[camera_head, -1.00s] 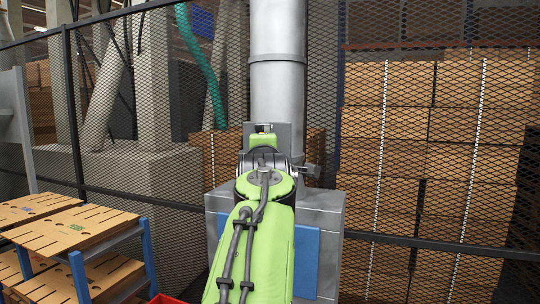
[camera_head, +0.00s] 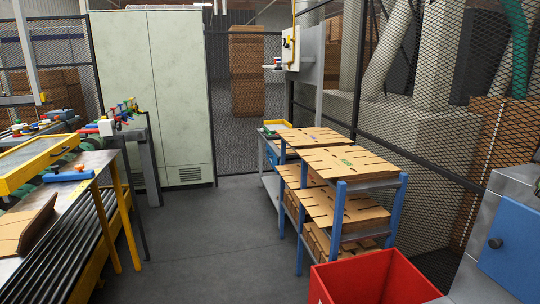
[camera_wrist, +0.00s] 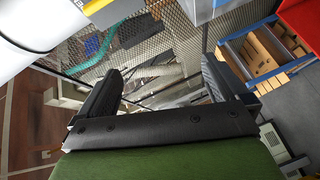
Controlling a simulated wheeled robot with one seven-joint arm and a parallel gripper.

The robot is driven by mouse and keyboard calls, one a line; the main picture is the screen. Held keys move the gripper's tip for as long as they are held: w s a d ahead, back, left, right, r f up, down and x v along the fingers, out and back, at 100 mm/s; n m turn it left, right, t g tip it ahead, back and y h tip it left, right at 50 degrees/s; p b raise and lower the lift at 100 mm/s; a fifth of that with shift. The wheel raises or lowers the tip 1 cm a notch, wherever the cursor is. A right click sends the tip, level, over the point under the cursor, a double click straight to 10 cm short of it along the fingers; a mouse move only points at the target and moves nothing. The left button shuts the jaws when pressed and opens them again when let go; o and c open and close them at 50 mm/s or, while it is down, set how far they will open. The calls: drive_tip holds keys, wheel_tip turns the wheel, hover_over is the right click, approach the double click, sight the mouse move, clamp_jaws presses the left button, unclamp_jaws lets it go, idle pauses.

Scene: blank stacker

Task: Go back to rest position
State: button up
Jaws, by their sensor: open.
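My gripper (camera_wrist: 160,90) shows in the wrist view, with its two black fingers spread wide apart and nothing between them. Mesh fencing and machine parts show beyond the fingers. Neither my arm nor my gripper is in the head view now.
A blue rack (camera_head: 341,215) holds flat cardboard blanks (camera_head: 348,162). A red bin (camera_head: 372,282) stands in front of it. A machine table (camera_head: 80,200) with yellow legs is at left, and a pale cabinet (camera_head: 160,95) stands behind. The grey floor (camera_head: 205,250) between table and rack is clear.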

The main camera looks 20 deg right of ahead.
drive_tip(key=w+a+f+t+y, duration=0.1)
drive_tip(key=w+a+f+y, duration=0.2)
drive_tip(key=a+f, duration=0.35)
drive_tip(key=w+a+f+m+y, duration=0.1)
drive_tip(key=w+a+f+y, duration=0.25)
drive_tip(key=a, duration=0.65)
drive_tip(key=w+a+f+t+y, duration=0.1)
drive_tip(key=w+a+f+y, duration=0.25)
drive_tip(key=a+f, duration=0.4)
drive_tip(key=s+a+f+m+g+y, duration=0.1)
drive_tip(key=s+a+f+g+y, duration=0.1)
drive_tip(key=s+a+f, duration=0.3)
drive_tip(key=s+a+f+g+y, duration=0.2)
drive_tip(key=s+a+f, duration=0.4)
drive_tip(key=a, duration=0.6)
drive_tip(key=shift+s+a+f+m, duration=0.15)
drive_tip(key=shift+a+f+m, duration=0.25)
drive_tip(key=shift+f, duration=0.4)
